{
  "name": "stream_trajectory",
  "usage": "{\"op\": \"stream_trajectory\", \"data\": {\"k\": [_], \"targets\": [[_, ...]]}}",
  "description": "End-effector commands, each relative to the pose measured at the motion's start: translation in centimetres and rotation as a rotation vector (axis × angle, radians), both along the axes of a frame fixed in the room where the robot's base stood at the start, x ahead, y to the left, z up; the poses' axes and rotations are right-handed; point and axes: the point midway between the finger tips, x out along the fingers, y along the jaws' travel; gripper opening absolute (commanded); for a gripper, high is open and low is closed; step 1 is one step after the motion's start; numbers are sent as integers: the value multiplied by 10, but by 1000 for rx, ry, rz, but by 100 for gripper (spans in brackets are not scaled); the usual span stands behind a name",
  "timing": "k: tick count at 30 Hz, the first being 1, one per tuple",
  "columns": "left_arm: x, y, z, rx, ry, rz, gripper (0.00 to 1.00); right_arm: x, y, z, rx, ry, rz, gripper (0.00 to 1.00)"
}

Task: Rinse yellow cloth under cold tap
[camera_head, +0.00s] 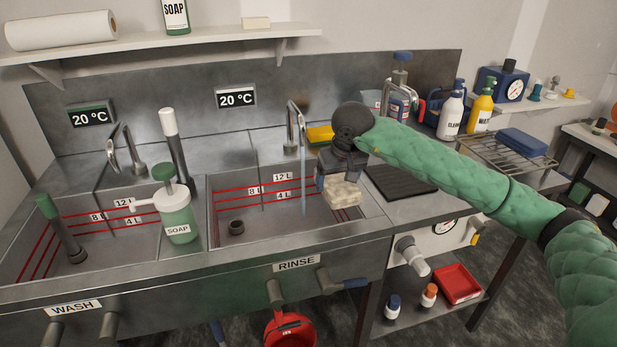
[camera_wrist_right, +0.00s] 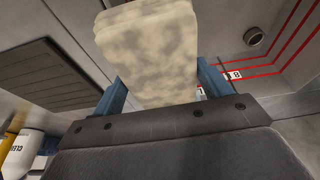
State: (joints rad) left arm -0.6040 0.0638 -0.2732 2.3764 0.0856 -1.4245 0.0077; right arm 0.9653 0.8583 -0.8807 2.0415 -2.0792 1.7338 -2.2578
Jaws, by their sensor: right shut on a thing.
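My right gripper (camera_head: 338,187) is shut on a cream, brown-stained folded pad (camera_head: 342,192), held over the right side of the rinse basin (camera_head: 262,216). The pad also fills the top of the right wrist view (camera_wrist_right: 150,50), between the blue fingers. A thin stream of water (camera_head: 304,190) falls from the rinse tap (camera_head: 291,122) just left of the pad, apparently apart from it. A bright yellow folded item (camera_head: 320,134) lies behind the basin, partly hidden by my arm. My left gripper is out of view.
The wash basin (camera_head: 30,262) is at left, with a green soap dispenser (camera_head: 177,215) between the basins. A dark ribbed mat (camera_head: 402,181) lies right of the rinse basin. A wire rack (camera_head: 497,157) holds a blue cloth-like block (camera_head: 522,141). A red bucket (camera_head: 290,332) stands below.

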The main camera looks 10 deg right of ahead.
Motion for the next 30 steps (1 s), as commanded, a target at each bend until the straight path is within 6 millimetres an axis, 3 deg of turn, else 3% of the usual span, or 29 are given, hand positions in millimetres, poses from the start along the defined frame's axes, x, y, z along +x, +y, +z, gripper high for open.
{"op": "stream_trajectory", "data": {"k": [18,30], "targets": [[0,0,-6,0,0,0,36,-28,-27,31,-1,-1,0,52],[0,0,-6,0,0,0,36,-32,-30,35,0,-1,0,52]]}}
